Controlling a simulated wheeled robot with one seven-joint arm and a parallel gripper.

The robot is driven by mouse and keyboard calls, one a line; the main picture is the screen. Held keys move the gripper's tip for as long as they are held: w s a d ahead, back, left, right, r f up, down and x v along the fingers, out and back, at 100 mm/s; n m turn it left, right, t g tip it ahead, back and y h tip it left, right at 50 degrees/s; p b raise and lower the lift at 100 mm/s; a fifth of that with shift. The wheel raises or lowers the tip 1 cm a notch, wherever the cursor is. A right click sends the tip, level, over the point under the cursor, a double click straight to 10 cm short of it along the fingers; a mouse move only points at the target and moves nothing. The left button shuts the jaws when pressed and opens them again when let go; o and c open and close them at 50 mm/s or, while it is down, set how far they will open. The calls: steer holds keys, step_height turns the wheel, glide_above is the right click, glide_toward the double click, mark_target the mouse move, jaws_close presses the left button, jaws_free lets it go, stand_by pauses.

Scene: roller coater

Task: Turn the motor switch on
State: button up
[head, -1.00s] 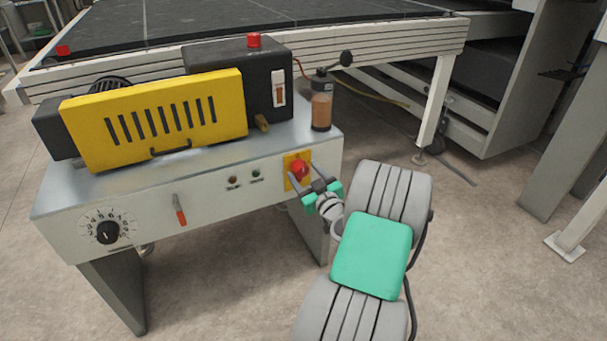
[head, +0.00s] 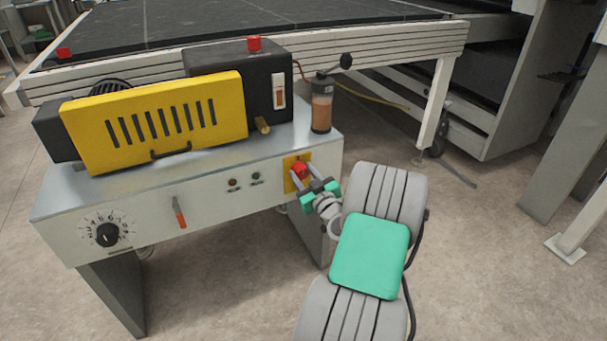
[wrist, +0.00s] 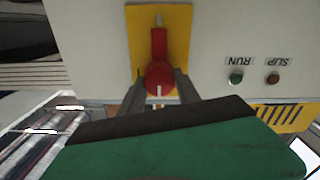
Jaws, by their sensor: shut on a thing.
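The motor switch is a red rotary knob (head: 300,171) on a yellow plate (head: 289,185) at the right end of the machine's front panel. In the wrist view, which is upside down against the panel, the red knob (wrist: 158,79) has its narrow handle pointing to the picture's top, in line with a pale mark on the yellow plate (wrist: 179,22). My gripper (head: 303,179) is at the switch from the front, shut on the knob. Its two grey fingers lie on either side of the knob's round end in the wrist view (wrist: 159,82). The fingertips' exact contact is partly hidden.
Beside the switch are a green RUN lamp (wrist: 236,77) and a reddish SLIP lamp (wrist: 273,78); both look dark. A dial (head: 107,235) and a red-handled lever (head: 180,214) are further left. A bottle (head: 321,110) stands on top.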

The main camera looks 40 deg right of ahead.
jaws_close()
steer(key=shift+m, duration=0.3)
steer(key=m, duration=0.2)
steer(key=shift+d+m, duration=0.1)
steer(key=shift+m, duration=0.2)
steer(key=m, duration=0.5)
steer(key=shift+m, duration=0.3)
steer(key=m+p, duration=0.1)
steer(key=m, duration=0.3)
steer(key=shift+s+d+p, duration=0.1)
steer(key=shift+d+p, duration=0.05)
steer(key=shift+p, duration=0.2)
steer(key=shift+f+m+p, duration=0.15)
steer(key=shift+m+p, duration=0.75)
steer(key=shift+m, duration=1.6)
